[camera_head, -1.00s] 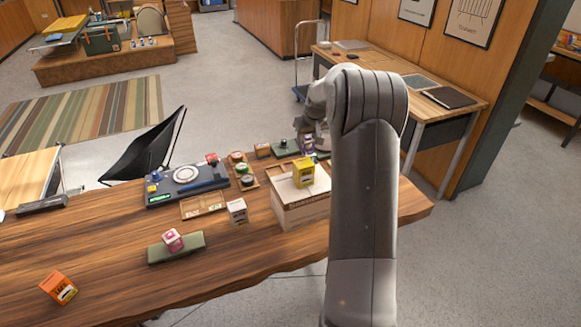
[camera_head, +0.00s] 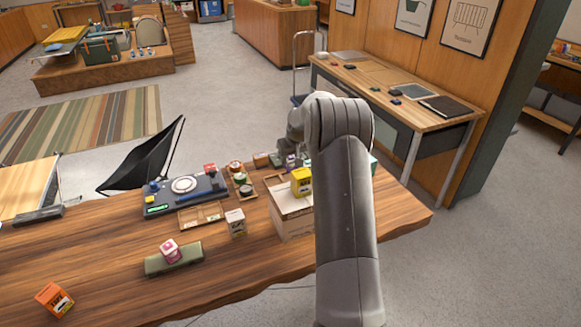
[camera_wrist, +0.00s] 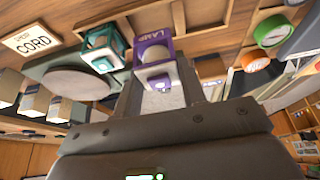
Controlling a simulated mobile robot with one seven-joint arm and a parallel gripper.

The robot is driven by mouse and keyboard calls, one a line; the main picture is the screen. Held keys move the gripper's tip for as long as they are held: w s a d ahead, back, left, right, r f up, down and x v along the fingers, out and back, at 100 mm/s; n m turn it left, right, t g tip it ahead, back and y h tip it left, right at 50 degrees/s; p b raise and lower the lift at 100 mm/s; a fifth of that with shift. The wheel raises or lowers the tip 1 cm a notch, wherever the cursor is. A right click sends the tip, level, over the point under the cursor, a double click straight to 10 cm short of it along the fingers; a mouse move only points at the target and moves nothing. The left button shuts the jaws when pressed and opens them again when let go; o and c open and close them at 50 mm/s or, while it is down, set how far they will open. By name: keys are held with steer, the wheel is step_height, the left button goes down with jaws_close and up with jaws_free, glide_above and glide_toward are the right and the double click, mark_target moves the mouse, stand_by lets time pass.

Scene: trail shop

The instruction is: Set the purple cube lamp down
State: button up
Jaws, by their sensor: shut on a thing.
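The purple cube lamp (camera_wrist: 153,48), a boxy purple frame with "LAMP" lettering, sits between the fingers of my gripper (camera_wrist: 160,88) in the wrist view. The gripper is shut on it. A similar teal cube lamp (camera_wrist: 103,48) stands close to its left, slightly apart. In the head view my arm hides most of the gripper, and only a small purple patch (camera_head: 291,160) shows at the far side of the counter. I cannot tell whether the lamp's underside touches a surface.
A "CORD" sign (camera_wrist: 31,39), a grey round pad (camera_wrist: 77,82) and orange and green rolls (camera_wrist: 272,31) lie around the gripper. On the wooden counter (camera_head: 110,262), a cardboard box (camera_head: 290,213) bears a yellow box (camera_head: 301,182). The front counter has free room.

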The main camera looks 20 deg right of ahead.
mark_target(291, 166)
steer(key=shift+f, duration=2)
steer(key=shift+f, duration=0.1)
steer(key=o, duration=1)
steer(key=v, duration=1.2)
steer(key=s+a+r, duration=1.4)
steer(key=s+r, duration=0.2)
steer(key=s, duration=0.2)
steer(key=s+a, duration=0.3)
steer(key=s, duration=1)
steer(key=s+a+f+t, duration=0.1)
steer(key=s+a, duration=0.3)
steer(key=s, duration=0.9)
steer(key=shift+a, duration=0.25)
